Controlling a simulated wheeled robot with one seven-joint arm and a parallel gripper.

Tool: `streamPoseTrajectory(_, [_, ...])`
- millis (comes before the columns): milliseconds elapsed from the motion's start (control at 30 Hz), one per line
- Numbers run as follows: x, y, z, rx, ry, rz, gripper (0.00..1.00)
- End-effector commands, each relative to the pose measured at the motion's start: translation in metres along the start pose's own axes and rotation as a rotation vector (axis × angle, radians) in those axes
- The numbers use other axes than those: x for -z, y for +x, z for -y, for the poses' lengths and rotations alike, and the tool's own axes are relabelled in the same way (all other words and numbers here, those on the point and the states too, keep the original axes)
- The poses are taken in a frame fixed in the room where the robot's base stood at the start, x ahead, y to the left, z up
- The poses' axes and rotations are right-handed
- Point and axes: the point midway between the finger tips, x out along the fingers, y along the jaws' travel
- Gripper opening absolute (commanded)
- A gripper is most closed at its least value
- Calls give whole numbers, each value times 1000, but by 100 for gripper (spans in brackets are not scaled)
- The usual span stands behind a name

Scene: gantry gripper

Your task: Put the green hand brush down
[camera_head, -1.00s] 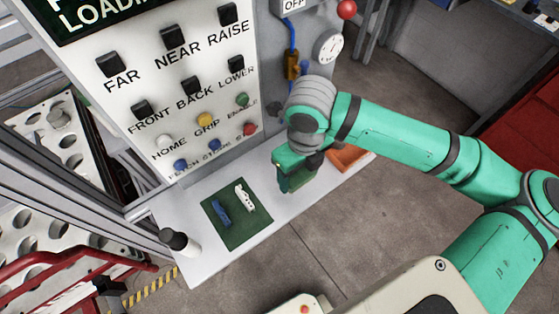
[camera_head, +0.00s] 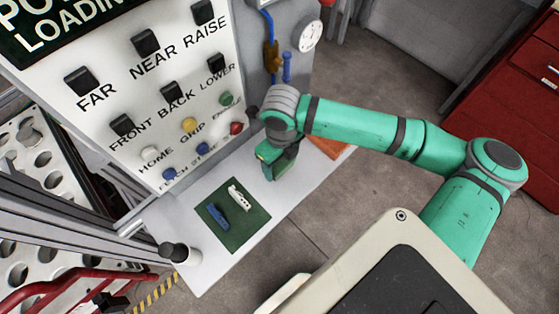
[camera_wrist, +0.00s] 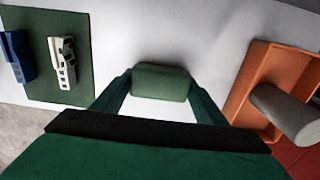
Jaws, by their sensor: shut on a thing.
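My gripper (camera_wrist: 160,92) is shut on a green block-like thing, taken to be the green hand brush (camera_wrist: 160,82), which shows between the two fingers in the wrist view. In the head view my gripper (camera_head: 276,158) points down over the pale shelf (camera_head: 305,183), between the green mat and the orange box, with the green brush (camera_head: 283,167) at its lower end. Most of the brush is hidden by the gripper. I cannot tell whether its underside touches the shelf.
Left of my gripper lies a dark green mat (camera_head: 240,235) with a blue item (camera_head: 217,215) and a white item (camera_head: 239,197). To the right stands an orange box (camera_wrist: 245,85) with a grey cylinder (camera_wrist: 285,112). A button panel (camera_head: 150,95) rises behind. A dark-capped cylinder (camera_head: 178,252) stands front left.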

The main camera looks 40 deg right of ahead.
Motion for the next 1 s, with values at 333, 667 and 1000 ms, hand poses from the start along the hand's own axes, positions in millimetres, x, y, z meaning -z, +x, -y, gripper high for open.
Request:
streamPoseTrajectory(333, [2, 2, 3, 1, 7, 0, 80])
streamPoseTrajectory(667, [1, 1, 2, 0, 6, 1, 85])
streamPoseTrajectory(1000, [-2, -43, 0, 2, 0, 3, 85])
